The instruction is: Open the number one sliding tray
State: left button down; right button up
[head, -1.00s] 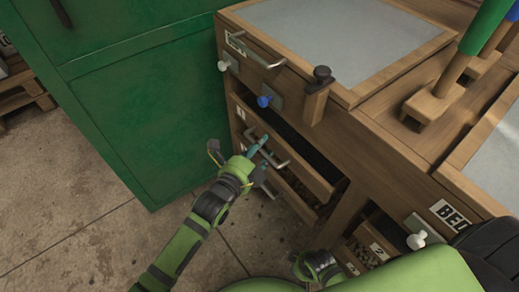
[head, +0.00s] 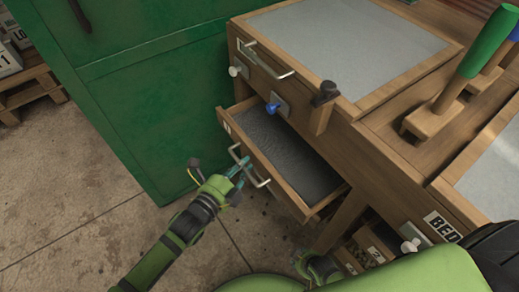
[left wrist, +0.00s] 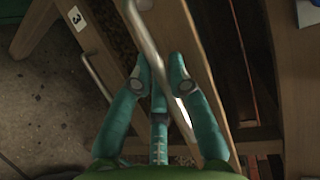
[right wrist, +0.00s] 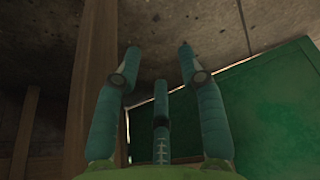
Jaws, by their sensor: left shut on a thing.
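The number one sliding tray (head: 290,192) is the upper wooden drawer under the bench in the head view. It stands well out, showing a dark, flat inside. A small label sits at the left end of its front; I cannot read it. My left gripper (head: 242,166) is at the tray's metal bar handle (head: 263,184). In the left wrist view the handle (left wrist: 150,40) runs between the fingers, which are shut on it. My right gripper (right wrist: 159,58) has its fingers apart with nothing between them, low beside a wooden post; its fingertips are hidden in the head view.
A green cabinet (head: 140,110) stands left of the bench. A blue knob (head: 272,110) and a white knob (head: 238,72) stick out above the tray. A tray labelled 3 (left wrist: 73,18) lies below. A wooden post (right wrist: 90,90) is close to my right gripper.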

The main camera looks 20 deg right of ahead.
pick_arm(q)
jog(key=s+a+p, duration=0.2)
jog(key=s+a, duration=0.2)
jog(key=a, duration=0.8)
jog(key=s+a+p, duration=0.2)
jog(key=s+a, duration=0.3)
jog(key=a, duration=0.7)
jog(key=shift+a, duration=0.3)
pick_arm(e)
jog(key=s, duration=0.1)
jog(key=s+d, duration=0.1)
jog(key=s, duration=0.2)
jog(key=shift+s+d+r, duration=0.2)
jog(key=shift+s+d, duration=0.05)
jog(key=shift+s, duration=0.15)
pick_arm(q)
jog(key=c, duration=1.1)
grip_release()
jog(key=shift+c, duration=0.2)
jog(key=v, duration=1.2)
